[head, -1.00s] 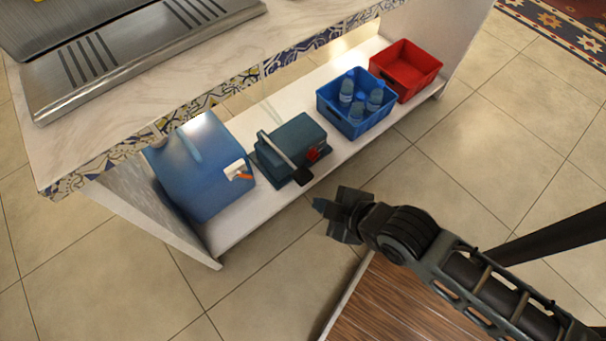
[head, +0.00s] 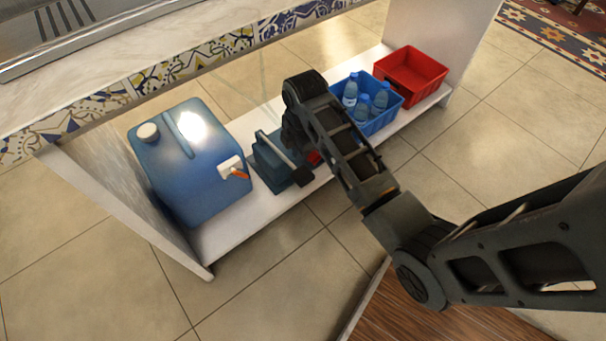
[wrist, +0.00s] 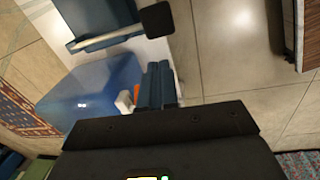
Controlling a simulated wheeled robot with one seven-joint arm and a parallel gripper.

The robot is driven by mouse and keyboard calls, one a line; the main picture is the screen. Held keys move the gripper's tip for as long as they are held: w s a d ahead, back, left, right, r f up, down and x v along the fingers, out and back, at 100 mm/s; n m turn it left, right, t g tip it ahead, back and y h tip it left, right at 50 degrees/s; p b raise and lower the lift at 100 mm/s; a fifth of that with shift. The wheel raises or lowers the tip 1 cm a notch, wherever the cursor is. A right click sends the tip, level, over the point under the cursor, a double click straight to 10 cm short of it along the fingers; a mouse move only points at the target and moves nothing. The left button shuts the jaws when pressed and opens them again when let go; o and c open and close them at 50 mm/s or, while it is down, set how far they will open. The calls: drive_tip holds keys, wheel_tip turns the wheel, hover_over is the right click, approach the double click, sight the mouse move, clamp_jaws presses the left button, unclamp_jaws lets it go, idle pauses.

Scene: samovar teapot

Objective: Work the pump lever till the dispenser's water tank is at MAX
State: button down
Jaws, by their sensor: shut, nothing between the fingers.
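The teal pump (head: 268,162) stands on the low white shelf. Its pale lever bar (head: 282,152) ends in a black knob (head: 303,177) at the front. The wrist view shows the lever bar (wrist: 105,37) and knob (wrist: 157,17) at the top. My gripper (wrist: 157,84) is shut and empty, apart from the knob, which lies above the fingertips in that picture. In the head view my wrist covers part of the pump, and the fingers are hard to make out. A blue water container (head: 190,165) with a white and orange tap stands left of the pump. No MAX mark is visible.
A blue crate (head: 384,122) with several bottles and a red crate (head: 412,75) stand right of the pump. The patterned counter edge (head: 200,62) overhangs the shelf. A metal tray (head: 70,25) is on the counter.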

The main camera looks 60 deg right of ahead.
sight(303, 173)
drive_tip(key=shift+w+d+r+n+g+b, duration=0.3)
drive_tip(key=shift+d+r, duration=0.1)
drive_tip(key=shift+d, duration=0.35)
drive_tip(key=shift+w+d+r+n+g+b, duration=0.15)
drive_tip(key=shift+w+d+r+n+g, duration=0.2)
drive_tip(key=shift+d, duration=0.35)
drive_tip(key=shift+s, duration=0.1)
wheel_tip(303, 173, down, 14)
drive_tip(key=b, duration=0.6)
